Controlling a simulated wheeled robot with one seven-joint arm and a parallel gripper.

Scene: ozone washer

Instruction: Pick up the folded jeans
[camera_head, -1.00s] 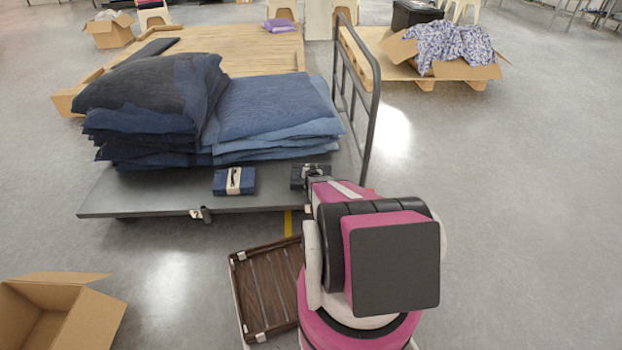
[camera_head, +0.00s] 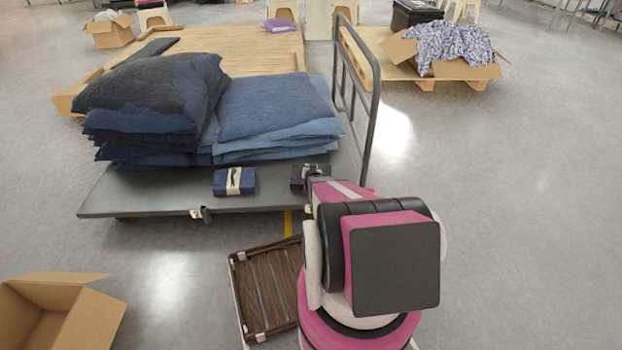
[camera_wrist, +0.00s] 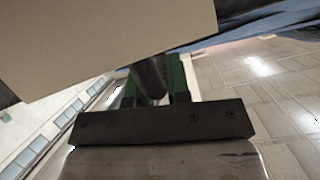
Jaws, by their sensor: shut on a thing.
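One folded dark-blue jeans bundle (camera_head: 297,181) is at the front right of the grey platform cart, partly hidden by my gripper (camera_head: 313,172). My gripper is shut on this bundle. I cannot tell whether the bundle is touching the cart deck. A second folded jeans bundle (camera_head: 221,184), with a pale band around it, lies on the deck to the left, apart from my gripper. In the wrist view, my gripper (camera_wrist: 152,82) shows green-edged fingers with a dark thing between them. A flat beige surface (camera_wrist: 100,40) fills the upper left and hides much of the hold.
Big stacks of dark (camera_head: 150,95) and lighter blue denim (camera_head: 275,105) stand behind the bundles on the cart (camera_head: 140,197). The cart's upright rail (camera_head: 369,125) is close right of my gripper. A brown slatted crate (camera_head: 262,285) and an open cardboard box (camera_head: 85,325) are in front.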

